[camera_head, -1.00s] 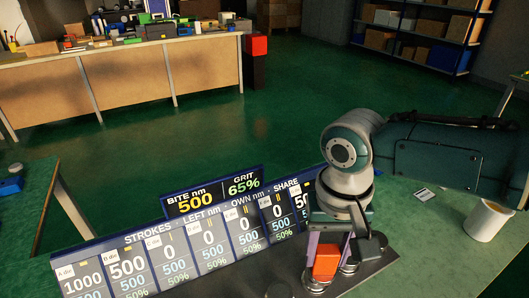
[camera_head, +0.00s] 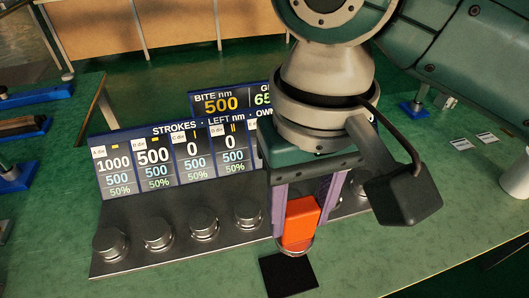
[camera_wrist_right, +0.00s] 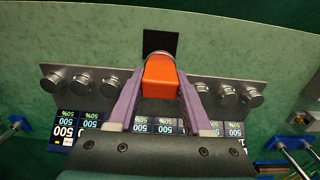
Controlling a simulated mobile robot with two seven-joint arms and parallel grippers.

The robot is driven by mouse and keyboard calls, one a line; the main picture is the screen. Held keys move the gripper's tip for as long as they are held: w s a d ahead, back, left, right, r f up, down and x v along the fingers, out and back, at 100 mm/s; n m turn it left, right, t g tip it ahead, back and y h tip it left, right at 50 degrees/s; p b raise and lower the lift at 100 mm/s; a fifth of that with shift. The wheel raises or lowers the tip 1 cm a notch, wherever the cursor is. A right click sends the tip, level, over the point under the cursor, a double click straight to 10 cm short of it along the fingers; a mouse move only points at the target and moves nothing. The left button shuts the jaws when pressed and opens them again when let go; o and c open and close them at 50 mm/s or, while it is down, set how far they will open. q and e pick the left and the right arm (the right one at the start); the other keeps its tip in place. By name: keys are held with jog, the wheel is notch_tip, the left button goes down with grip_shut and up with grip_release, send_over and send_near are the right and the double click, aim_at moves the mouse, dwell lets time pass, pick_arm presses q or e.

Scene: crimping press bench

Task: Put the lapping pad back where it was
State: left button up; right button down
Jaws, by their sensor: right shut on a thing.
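The lapping pad, as I take it, is an orange block (camera_head: 299,222) with a round silvery rim at its lower end. My right gripper (camera_head: 299,228) is shut on it, a purple finger on either side. In the right wrist view the orange block (camera_wrist_right: 160,77) sits between the fingertips of the same gripper (camera_wrist_right: 160,84). It is near the edge of a black square (camera_head: 288,276) on the green bench, which also shows in the wrist view (camera_wrist_right: 160,40). I cannot tell whether the pad touches anything below. My left gripper is not in view.
A dark metal strip (camera_head: 180,255) with several round metal pucks (camera_head: 204,228) lies behind the black square. A sign board (camera_head: 175,160) of numbers stands behind it. A white cup (camera_head: 517,185) and small cards (camera_head: 460,144) are at the right. The green bench front is clear.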

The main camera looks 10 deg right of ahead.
aim_at(294, 243)
notch_tip(294, 243, down, 7)
jog(key=shift+f+b, duration=0.1)
jog(key=shift+b, duration=0.65)
jog(key=shift+f+b, duration=0.75)
jog(key=shift+f, duration=1.45)
jog(key=shift+f, duration=0.2)
jog(key=shift+c, duration=1.6)
grip_release()
jog(key=shift+r, duration=0.1)
